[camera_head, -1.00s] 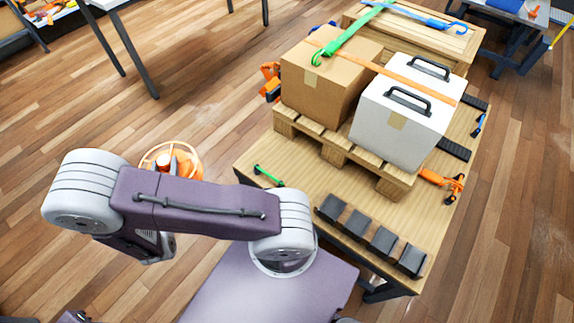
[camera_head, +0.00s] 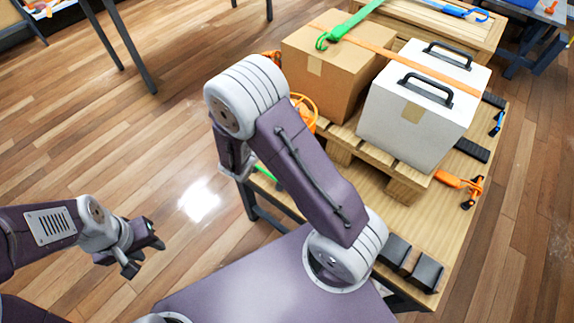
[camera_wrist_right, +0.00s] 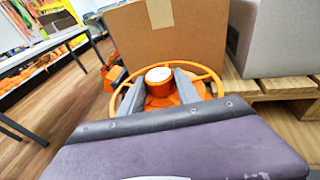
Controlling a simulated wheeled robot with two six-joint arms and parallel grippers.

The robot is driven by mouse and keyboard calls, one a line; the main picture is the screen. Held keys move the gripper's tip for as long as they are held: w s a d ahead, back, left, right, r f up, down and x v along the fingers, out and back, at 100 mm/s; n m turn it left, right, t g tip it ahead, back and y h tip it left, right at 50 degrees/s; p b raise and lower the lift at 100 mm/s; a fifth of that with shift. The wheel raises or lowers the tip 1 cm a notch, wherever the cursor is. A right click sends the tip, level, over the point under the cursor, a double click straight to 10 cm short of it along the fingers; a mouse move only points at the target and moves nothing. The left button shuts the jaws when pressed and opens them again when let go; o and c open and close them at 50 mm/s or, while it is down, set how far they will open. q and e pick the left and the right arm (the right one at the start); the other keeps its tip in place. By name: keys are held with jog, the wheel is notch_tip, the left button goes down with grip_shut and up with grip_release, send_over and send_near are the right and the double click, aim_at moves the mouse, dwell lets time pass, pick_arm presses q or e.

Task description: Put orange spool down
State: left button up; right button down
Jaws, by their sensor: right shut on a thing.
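The orange spool (camera_head: 303,108) shows partly in the head view, behind my right arm and in front of the cardboard box. In the right wrist view the orange spool (camera_wrist_right: 190,97) sits between the two grey fingers of my right gripper (camera_wrist_right: 161,84), which is shut on it. It has a thin orange ring and a pale round top. Whether it touches anything below cannot be told. My right gripper is hidden behind the arm in the head view. My left gripper (camera_head: 143,252) is open and empty over the floor at lower left.
A cardboard box (camera_head: 315,75) and a white case (camera_head: 415,125) stand on a wooden pallet (camera_head: 405,188) on the table (camera_head: 375,205), under an orange strap. Black pads (camera_head: 426,272) and an orange ratchet (camera_head: 462,183) lie at the table's right side.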

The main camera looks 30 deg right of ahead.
notch_tip(320, 180, down, 18)
jog(key=b, duration=0.6)
jog(key=c, duration=0.9)
grip_release()
jog(key=shift+f, duration=0.1)
